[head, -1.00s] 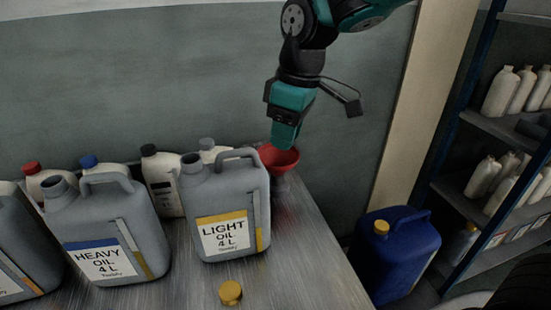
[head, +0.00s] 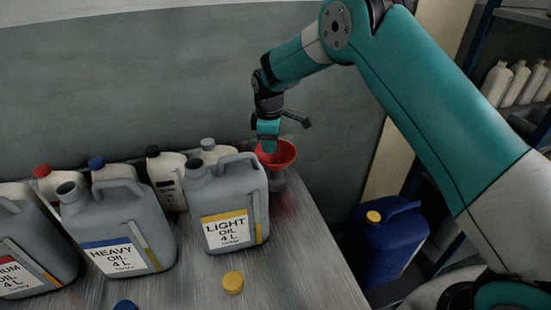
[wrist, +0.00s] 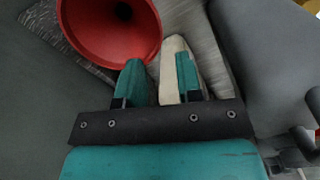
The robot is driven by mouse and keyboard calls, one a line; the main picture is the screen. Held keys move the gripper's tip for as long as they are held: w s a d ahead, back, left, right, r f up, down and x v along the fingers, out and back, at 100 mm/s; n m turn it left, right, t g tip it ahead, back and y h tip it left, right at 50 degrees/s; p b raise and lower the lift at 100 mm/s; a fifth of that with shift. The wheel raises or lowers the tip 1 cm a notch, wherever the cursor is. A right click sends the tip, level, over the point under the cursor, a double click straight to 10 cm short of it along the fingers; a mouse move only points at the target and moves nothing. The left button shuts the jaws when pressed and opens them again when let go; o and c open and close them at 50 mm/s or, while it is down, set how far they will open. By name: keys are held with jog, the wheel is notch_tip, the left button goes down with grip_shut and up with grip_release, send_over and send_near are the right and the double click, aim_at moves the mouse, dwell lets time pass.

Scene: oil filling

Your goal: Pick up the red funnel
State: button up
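My gripper (head: 268,151) reaches down at the funnel's left rim. In the wrist view the funnel (wrist: 95,30) fills the upper left, its bowl facing the camera. My gripper (wrist: 158,68) has its fingers apart. The left finger overlaps the funnel's lower right rim, and the right finger is outside the rim. I cannot tell whether either touches it.
Heavy oil (head: 122,235) and another grey can (head: 30,250) stand left on the table. White bottles with coloured caps line the wall. A yellow cap (head: 233,283) lies in front. A blue jerrycan (head: 390,245) stands right of the table.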

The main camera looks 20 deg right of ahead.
jog(key=shift+d+f+p, duration=0.2)
jog(key=shift+f+p, duration=1.45)
jog(key=shift+f, duration=2.1)
jog(key=shift+c, duration=0.5)
grip_shut()
